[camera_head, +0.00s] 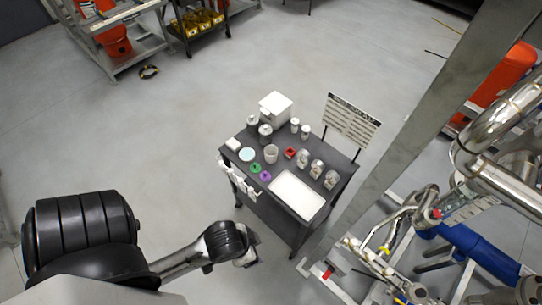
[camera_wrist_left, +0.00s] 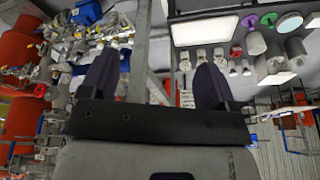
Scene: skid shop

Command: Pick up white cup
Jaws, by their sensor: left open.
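A pale, open-topped cup (camera_head: 271,153), the likely white cup, stands upright near the middle of the dark cart top (camera_head: 333,161). In the left wrist view, what looks like the same cup (camera_wrist_left: 256,43) is at the upper right, beside the white tray (camera_wrist_left: 230,30). My left gripper (camera_head: 247,258) is beside the cart's front left, apart from the cup. Its two dark fingers (camera_wrist_left: 155,75) are spread, with nothing between them. My right gripper is in neither view.
Around the cup are a green disc (camera_head: 255,168), a purple disc (camera_head: 265,176), a red item (camera_head: 290,153), several jars (camera_head: 316,167) and a white box (camera_head: 276,106). A sign (camera_head: 351,121) stands at the back right.

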